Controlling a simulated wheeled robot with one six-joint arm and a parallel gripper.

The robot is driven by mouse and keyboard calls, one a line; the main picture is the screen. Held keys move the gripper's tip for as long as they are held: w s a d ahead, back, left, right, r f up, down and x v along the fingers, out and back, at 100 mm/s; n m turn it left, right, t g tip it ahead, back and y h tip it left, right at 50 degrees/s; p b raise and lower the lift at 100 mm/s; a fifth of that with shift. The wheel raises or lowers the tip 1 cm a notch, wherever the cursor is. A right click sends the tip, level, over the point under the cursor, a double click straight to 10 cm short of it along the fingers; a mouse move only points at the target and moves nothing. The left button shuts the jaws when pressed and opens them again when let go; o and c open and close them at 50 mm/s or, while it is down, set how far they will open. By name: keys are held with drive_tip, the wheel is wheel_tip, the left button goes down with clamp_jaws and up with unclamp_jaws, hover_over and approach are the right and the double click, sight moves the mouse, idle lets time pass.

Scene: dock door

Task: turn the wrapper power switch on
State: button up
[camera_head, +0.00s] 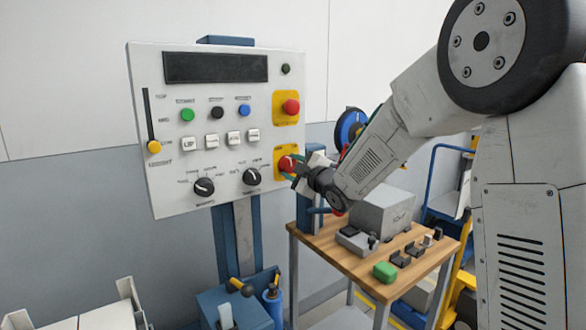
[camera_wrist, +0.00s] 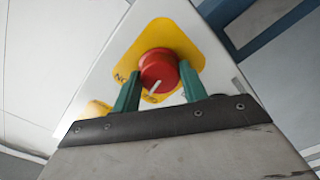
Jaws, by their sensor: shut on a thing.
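The wrapper power switch is a red round knob (camera_wrist: 158,72) with a white pointer line, on a yellow plate (camera_wrist: 178,38) in the wrist view. In the head view the red knob (camera_head: 286,163) sits at the lower right of the white control panel (camera_head: 222,140). My gripper (camera_wrist: 158,88) has its two green fingers on either side of the knob, shut on it. The white line points down and to the left in the wrist view. The lettering on the plate is partly hidden by the fingers.
A second red button (camera_head: 291,107) on a yellow plate is above the switch. Two black dials (camera_head: 204,187) and several coloured buttons are to the left. A wooden-topped table (camera_head: 375,280) with a grey box (camera_head: 383,210) and small parts stands below my arm.

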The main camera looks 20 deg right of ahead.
drive_tip(key=m, duration=0.5)
drive_tip(key=shift+m, duration=0.3)
drive_tip(key=m, duration=0.5)
drive_tip(key=shift+m, duration=0.4)
drive_tip(key=o, duration=1)
drive_tip(key=v, duration=0.8)
